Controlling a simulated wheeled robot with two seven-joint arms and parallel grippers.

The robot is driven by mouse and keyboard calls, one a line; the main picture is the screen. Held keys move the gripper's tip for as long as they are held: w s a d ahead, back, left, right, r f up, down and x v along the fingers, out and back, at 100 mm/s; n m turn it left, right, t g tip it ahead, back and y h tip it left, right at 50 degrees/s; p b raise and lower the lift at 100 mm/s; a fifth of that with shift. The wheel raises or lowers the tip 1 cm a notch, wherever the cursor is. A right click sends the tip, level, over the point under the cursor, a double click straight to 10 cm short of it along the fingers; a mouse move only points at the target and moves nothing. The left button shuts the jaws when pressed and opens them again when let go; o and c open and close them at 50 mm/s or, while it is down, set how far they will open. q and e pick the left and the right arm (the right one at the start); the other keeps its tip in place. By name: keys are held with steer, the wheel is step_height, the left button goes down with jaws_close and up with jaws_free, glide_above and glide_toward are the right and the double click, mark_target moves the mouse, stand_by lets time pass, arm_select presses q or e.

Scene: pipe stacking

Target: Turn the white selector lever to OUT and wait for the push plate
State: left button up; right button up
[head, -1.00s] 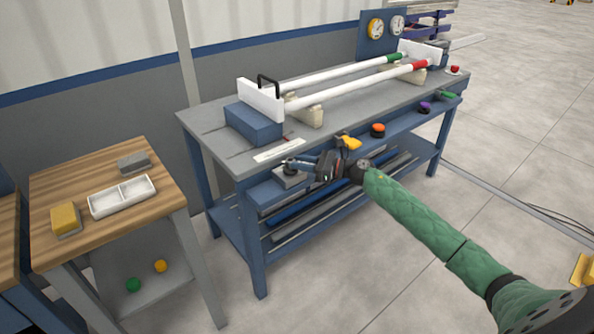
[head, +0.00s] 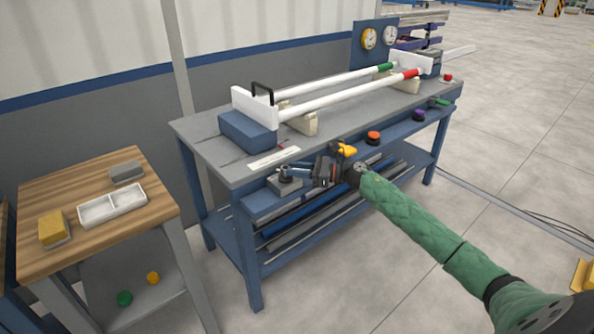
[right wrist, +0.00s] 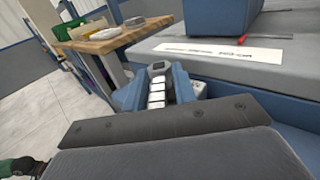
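A small grey selector base (head: 284,184) sits at the bench's front left corner. My right gripper (head: 292,171) is at it, reaching in from the right. The white lever cannot be made out clearly; the fingers cover that spot. In the right wrist view the blue fingers (right wrist: 157,92) lie close about a column of white segments, and whether they grip the lever cannot be told. A white upright plate (head: 254,107) with a black handle stands by a blue block (head: 247,130) at the bench's left end.
Two white pipes, one with a green end (head: 386,68) and one with a red end (head: 411,74), lie on cream supports. Orange (head: 373,137) and purple (head: 419,115) knobs line the front edge. A wooden side table (head: 75,185) stands left; open floor lies right.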

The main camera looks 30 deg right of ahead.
steer(key=shift+o, duration=0.5)
steer(key=shift+w+a+r, duration=0.1)
steer(key=shift+w, duration=0.05)
steer(key=shift+s+d, duration=0.25)
steer(key=b+v, duration=0.1)
steer(key=v, duration=0.6)
steer(key=shift+d, duration=0.1)
